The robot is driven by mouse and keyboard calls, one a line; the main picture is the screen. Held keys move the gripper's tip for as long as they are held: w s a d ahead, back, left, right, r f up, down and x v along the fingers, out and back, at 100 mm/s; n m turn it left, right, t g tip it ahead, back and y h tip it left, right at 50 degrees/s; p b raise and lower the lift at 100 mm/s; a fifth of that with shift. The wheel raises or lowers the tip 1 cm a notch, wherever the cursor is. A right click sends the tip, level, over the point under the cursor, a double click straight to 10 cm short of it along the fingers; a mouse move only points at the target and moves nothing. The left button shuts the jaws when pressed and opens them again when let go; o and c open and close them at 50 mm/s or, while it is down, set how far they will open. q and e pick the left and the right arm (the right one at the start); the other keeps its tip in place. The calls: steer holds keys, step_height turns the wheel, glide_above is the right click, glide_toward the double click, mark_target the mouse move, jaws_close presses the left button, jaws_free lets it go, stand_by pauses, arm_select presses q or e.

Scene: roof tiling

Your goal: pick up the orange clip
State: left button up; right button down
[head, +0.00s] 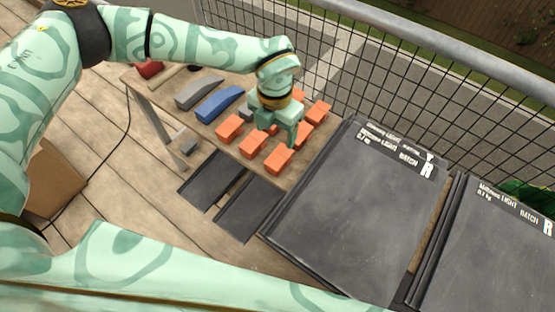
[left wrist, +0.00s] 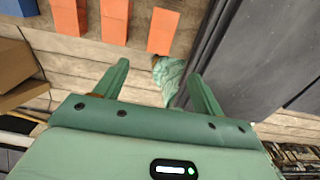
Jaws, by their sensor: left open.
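Several orange clips, small blocks, sit in rows on the wooden table; the front row has a left clip (head: 230,127), a middle clip (head: 254,145) and a right clip (head: 278,159). Others stand behind, such as one (head: 318,112) at the right. My left gripper (head: 279,130) is open and empty above the clips, hiding some of them. In the left wrist view the open fingers (left wrist: 161,88) point towards three orange clips at the top edge; the nearest clip (left wrist: 162,31) is apart from the fingers.
A blue block (head: 219,103) and a grey one (head: 199,92) lie left of the clips. Two dark tiles (head: 211,181) lie in front. Large dark slabs (head: 355,215) fill the right. A mesh fence (head: 400,75) runs behind.

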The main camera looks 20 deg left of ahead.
arm_select(q)
steer(key=b, duration=0.2)
glide_toward(275, 161)
step_height(275, 161, down, 5)
steer(key=shift+d+f, duration=0.1)
step_height(275, 161, down, 5)
steer(key=shift+f+b, duration=0.1)
steer(key=shift+b, duration=0.95)
steer(key=c, duration=1.3)
